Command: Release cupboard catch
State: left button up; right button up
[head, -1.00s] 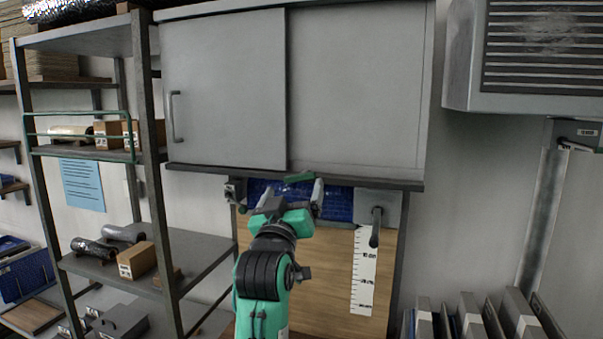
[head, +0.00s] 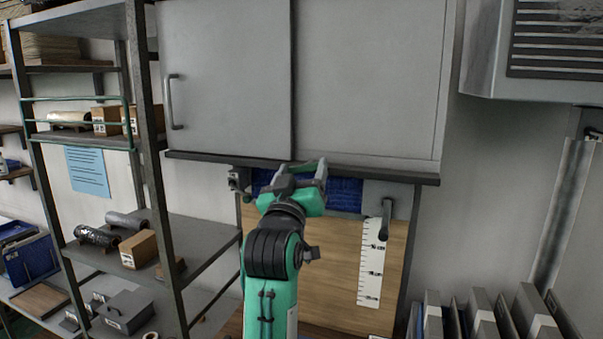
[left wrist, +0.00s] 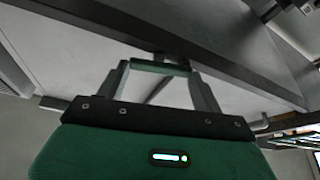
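The grey cupboard (head: 367,80) has sliding doors and hangs on the wall in the head view. Its green catch (left wrist: 160,68) is a short bar under the bottom edge, near where the doors meet. My left gripper (head: 303,175) is up under that edge. In the left wrist view the fingers of my left gripper (left wrist: 158,80) stand apart, one at each end of the catch. The bar fills the gap and appears to meet both fingers. In the head view the fingers partly hide the catch. My right gripper is not in view.
Under the cupboard are a blue panel (head: 345,192), a lever handle (head: 386,220) and a white scale (head: 371,262) on a wooden board (head: 335,255). A metal shelf rack (head: 150,150) with boxes stands at left. Upright folders (head: 485,320) stand at lower right.

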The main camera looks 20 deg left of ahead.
pick_arm(q)
jog(key=shift+f+m+h, duration=0.25)
jog(key=shift+m+h, duration=0.55)
jog(key=shift+m, duration=0.6)
jog(key=shift+f+m+h+b, duration=0.15)
jog(key=shift+m+h+b, duration=0.2)
jog(key=shift+m, duration=0.55)
jog(key=o, duration=1)
jog(key=shift+w, duration=0.1)
jog(key=b+v, duration=0.6)
jog(key=v, duration=0.7)
jog(key=shift+s+f+b, duration=0.25)
jog(key=shift+s+b, duration=0.1)
